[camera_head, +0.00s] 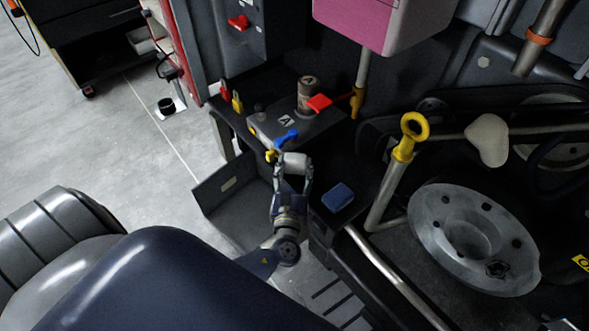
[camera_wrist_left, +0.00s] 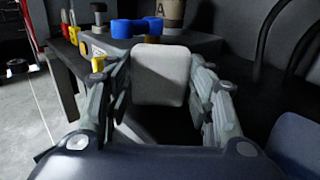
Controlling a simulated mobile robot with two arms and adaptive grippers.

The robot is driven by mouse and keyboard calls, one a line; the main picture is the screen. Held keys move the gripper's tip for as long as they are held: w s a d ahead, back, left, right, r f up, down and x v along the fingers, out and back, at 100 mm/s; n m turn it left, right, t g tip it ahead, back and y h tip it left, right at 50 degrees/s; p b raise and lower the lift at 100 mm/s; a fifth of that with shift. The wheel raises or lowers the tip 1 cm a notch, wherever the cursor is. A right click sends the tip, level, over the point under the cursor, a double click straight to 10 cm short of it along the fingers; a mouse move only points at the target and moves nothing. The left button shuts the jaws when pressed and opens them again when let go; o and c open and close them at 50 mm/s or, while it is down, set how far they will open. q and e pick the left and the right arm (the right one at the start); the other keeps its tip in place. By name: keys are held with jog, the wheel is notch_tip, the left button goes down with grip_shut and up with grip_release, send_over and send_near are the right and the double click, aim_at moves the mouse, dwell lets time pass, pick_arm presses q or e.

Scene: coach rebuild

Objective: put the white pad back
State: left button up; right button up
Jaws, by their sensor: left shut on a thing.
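My left gripper (camera_head: 292,168) is shut on a white pad (camera_wrist_left: 161,75). The pad is a pale block with rounded corners, upright between the two fingers (camera_wrist_left: 160,92) in the left wrist view. In the head view the white pad (camera_head: 294,160) shows as a small pale patch between the fingertips, partly covered by them. It is near the front edge of a dark bench; I cannot tell whether it touches the bench. My right gripper is not in view.
A blue handle (camera_head: 286,139) is just beyond the pad, with a brown canister (camera_head: 307,95) behind. A blue block (camera_head: 338,197) lies to the right. A yellow-topped pole (camera_head: 404,150) and a grey wheel hub (camera_head: 473,238) stand further right. An open dark tray (camera_head: 222,192) is at left.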

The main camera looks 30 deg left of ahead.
pick_arm(q)
jog(key=shift+f, duration=0.2)
jog(key=o, duration=0.9)
jog(key=shift+o, duration=0.2)
jog(key=shift+r, duration=0.1)
